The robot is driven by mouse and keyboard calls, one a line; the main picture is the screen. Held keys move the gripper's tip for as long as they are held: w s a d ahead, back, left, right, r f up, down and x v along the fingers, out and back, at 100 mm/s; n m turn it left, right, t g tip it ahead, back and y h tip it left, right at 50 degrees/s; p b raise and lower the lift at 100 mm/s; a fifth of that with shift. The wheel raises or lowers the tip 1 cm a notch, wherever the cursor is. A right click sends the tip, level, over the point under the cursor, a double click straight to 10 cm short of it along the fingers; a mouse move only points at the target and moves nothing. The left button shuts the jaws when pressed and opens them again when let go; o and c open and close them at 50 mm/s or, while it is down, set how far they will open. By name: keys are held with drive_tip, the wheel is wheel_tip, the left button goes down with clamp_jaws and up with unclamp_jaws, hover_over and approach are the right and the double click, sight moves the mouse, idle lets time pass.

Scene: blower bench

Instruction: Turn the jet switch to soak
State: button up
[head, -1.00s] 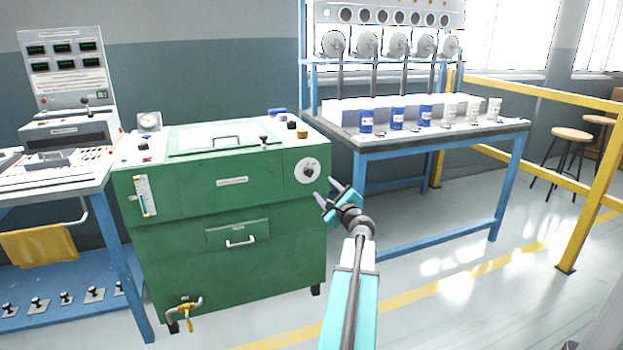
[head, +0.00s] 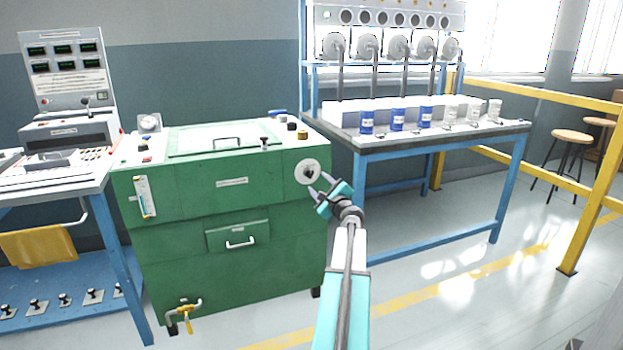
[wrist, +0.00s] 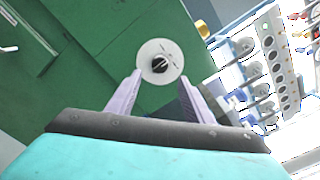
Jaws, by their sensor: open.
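The jet switch (head: 309,172) is a dark rotary knob on a round white dial, on the front of the green machine (head: 270,255) near its upper right corner. In the wrist view the black knob (wrist: 160,64) carries a light pointer line, and the white dial (wrist: 173,50) has marks too small to read. My gripper (head: 319,184) is open and empty just in front of the dial. In the wrist view its two pale purple fingers (wrist: 160,90) stand on either side below the knob, apart from it. Whether a fingertip touches the dial cannot be told.
A blue bench (head: 440,143) with blue and white cups stands to the right. A control console (head: 65,130) stands to the left. Small knobs and a lid handle (head: 227,138) sit on the machine's top.

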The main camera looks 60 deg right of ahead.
sight(311, 175)
drive_tip(key=shift+b+x, duration=0.6)
drive_tip(key=shift+x, duration=3.35)
drive_tip(key=shift+c, duration=0.4)
drive_tip(key=c, duration=1)
